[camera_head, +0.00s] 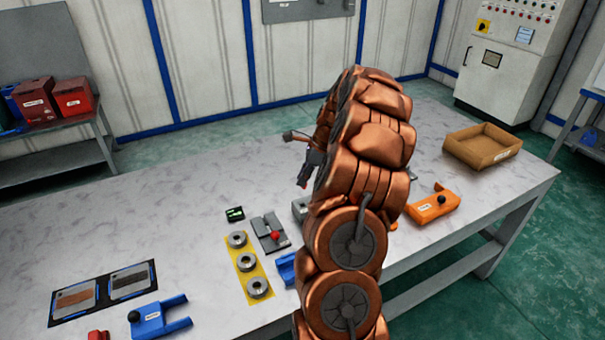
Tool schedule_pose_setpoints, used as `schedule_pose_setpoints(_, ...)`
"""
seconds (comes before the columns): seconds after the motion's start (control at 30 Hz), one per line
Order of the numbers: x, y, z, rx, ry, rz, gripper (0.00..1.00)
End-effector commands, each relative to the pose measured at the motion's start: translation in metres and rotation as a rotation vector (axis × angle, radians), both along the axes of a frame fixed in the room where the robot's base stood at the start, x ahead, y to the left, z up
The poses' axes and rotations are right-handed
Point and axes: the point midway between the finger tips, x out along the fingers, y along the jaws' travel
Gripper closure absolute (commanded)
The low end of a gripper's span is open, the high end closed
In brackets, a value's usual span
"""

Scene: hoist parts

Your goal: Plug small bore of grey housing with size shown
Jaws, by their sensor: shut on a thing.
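My gripper (304,181) shows only in part, left of my copper arm and above the table. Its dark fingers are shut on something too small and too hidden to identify. A grey block (299,208), possibly the grey housing, is mostly hidden behind my arm; its bores cannot be made out. A small black display (235,214) with green characters lies to its left; the characters are too small to read. Several grey rings, one of them the middle ring (246,261), lie on a yellow strip (240,276). No plug can be clearly told.
A grey fixture (268,230) with a red knob stands beside the strip. Blue parts (160,318) (286,268) and an orange part (433,207) are on the table. A dark mat (104,290) with two plates lies left; a brown tray (482,146) stands right. The table's back left is clear.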

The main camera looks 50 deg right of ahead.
Motion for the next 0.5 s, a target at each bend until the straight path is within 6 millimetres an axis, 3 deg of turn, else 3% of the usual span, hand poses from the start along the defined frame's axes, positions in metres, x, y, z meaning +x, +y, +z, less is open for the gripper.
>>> schedule_pose_setpoints(0.5, 0.0, 0.001, -0.038, 0.001, 0.0, 0.003, 1.0)
